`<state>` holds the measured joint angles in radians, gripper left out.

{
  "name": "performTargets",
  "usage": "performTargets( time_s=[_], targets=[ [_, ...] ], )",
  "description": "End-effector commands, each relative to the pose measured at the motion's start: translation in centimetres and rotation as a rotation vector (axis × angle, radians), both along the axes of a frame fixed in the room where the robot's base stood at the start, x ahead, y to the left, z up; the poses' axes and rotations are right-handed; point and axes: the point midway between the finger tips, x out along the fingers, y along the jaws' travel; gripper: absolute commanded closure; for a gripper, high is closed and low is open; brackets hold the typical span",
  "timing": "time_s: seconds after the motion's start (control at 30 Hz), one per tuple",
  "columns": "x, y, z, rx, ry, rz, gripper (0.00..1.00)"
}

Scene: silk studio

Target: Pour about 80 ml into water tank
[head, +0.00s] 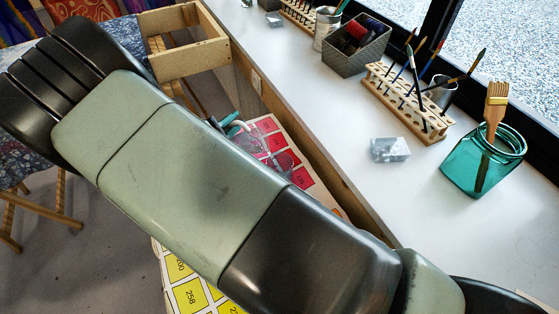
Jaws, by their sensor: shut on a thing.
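My arm crosses the view from upper left to lower right and hides much of the middle. No other thing in view is clearly a water tank.
On the white counter (330,120) are a wooden brush rack (408,103), a grey basket (357,50), a metal cup (327,28) and a clear block (390,150). A wooden frame (190,62) stands at upper left. Numbered colour sheets (187,294) show below my arm.

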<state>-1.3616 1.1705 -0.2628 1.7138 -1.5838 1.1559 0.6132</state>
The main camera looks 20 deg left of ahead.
Motion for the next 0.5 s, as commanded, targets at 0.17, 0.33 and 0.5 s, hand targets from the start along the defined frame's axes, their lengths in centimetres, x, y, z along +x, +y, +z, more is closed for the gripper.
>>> performTargets(
  time_s=[0.17,0.33,0.5],
  targets=[
    [0.0,-0.1,0.5,0.036,-0.004,0.001,1.00],
    [0.0,-0.3,0.9,0.075,-0.007,0.000,1.00],
    [0.0,-0.6,1.3,0.115,-0.010,0.000,1.00]
  ],
)
